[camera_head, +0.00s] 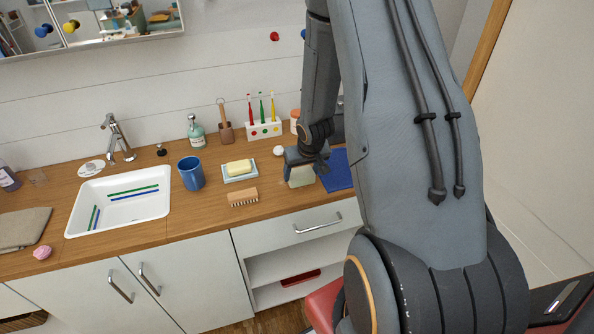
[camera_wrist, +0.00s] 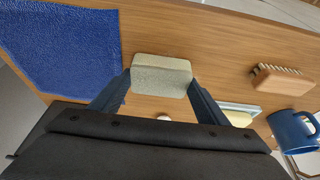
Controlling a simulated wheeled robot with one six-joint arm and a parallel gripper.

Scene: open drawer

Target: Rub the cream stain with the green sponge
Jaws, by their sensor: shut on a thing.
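My gripper (camera_head: 303,165) is over the right part of the wooden counter, beside the blue cloth. Its two fingers are shut on a pale green sponge (camera_head: 301,178). In the wrist view the sponge (camera_wrist: 161,68) is gripped by its two ends between the fingertips (camera_wrist: 160,82). Its underside is hidden, and I cannot tell whether it touches the counter. I cannot make out the cream stain in either view.
A blue cloth (camera_head: 338,170) lies right of the sponge. A wooden brush (camera_head: 243,198), a soap dish (camera_head: 229,178) with yellow soap and a blue mug (camera_head: 191,174) stand to the left. A toothbrush holder (camera_head: 264,132) is behind. The sink (camera_head: 120,200) is further left.

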